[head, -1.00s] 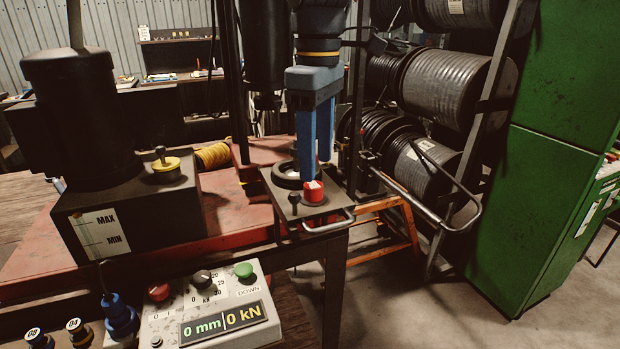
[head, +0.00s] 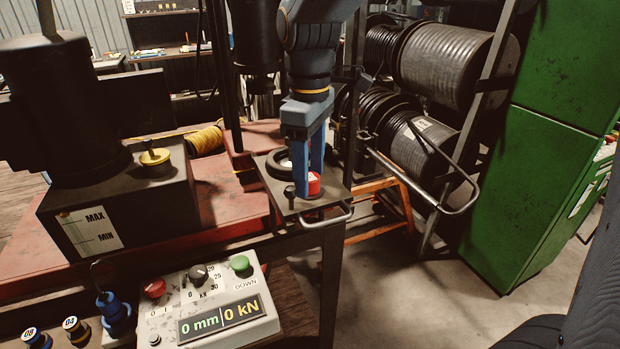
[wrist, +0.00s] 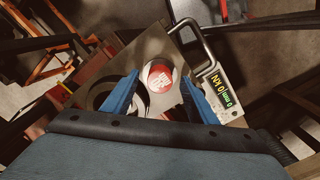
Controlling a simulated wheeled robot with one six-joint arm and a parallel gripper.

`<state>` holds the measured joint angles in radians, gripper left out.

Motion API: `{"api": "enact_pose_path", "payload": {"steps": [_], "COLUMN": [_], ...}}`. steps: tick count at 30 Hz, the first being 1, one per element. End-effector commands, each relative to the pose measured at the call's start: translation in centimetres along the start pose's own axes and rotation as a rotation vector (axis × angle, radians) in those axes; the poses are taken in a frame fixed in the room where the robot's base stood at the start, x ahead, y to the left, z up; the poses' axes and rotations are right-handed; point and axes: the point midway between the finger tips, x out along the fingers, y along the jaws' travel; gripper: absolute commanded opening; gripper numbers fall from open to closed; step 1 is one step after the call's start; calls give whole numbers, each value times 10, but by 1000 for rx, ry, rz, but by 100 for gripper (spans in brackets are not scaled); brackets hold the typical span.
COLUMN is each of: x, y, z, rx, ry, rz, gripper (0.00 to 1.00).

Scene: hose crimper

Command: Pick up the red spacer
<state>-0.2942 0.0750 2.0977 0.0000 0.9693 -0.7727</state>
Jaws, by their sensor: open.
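The red spacer (head: 313,184) is a short red cylinder with a white label on its top. It stands on the metal plate (head: 330,204) near the plate's handle. My gripper (head: 309,186) is open, its blue fingers pointing down at the spacer. In the head view one finger partly covers the spacer. In the wrist view the spacer (wrist: 162,76) lies between and slightly beyond the two open fingers of my gripper (wrist: 160,95). I cannot tell whether a finger touches it.
A black ring (head: 280,161) lies on the plate beside the spacer. A small black knob (head: 289,192) stands at the plate's front, and a bent metal handle (head: 330,219) borders it. A control box (head: 218,303) reads 0 mm and 0 kN. A black press column stands behind.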

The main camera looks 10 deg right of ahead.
Motion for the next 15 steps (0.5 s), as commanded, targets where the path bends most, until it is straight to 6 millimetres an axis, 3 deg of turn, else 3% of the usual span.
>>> {"api": "enact_pose_path", "payload": {"steps": [7,15], "x": [2,2], "y": [1,1], "z": [0,0], "rx": [2,2], "ry": [1,1], "rz": [1,0], "gripper": [53,9]}}
